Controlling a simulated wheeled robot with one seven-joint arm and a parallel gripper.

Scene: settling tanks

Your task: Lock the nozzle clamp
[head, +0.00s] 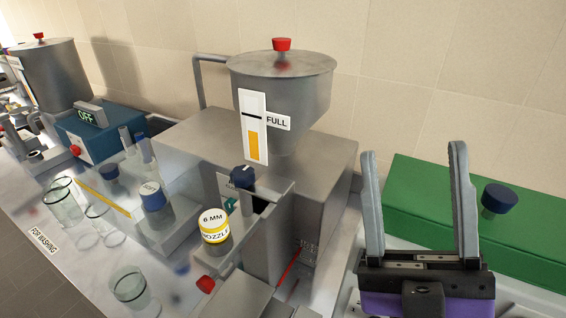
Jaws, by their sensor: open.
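A yellow and white cap marked "6 MM NOZZLE" (214,226) sits at the front of the grey steel machine (190,130). A lever with a red knob (205,284) reaches out below it, beside a grey plate. I cannot tell for certain which part is the nozzle clamp, or whether it is locked. A dark blue knob (242,177) stands above the cap, and a thin red rod (290,265) slants to its lower right. My gripper (413,152) is open and empty at the right, its fingers pointing up, well apart from the cap and lever.
A steel hopper (282,100) with a red-knobbed lid and a "FULL" gauge stands on the machine. A green box (430,205) with a blue knob lies behind my gripper. Glass beakers (130,287) stand at the left by a "FOR WASHING" label. A blue box (90,132) reads "OFF".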

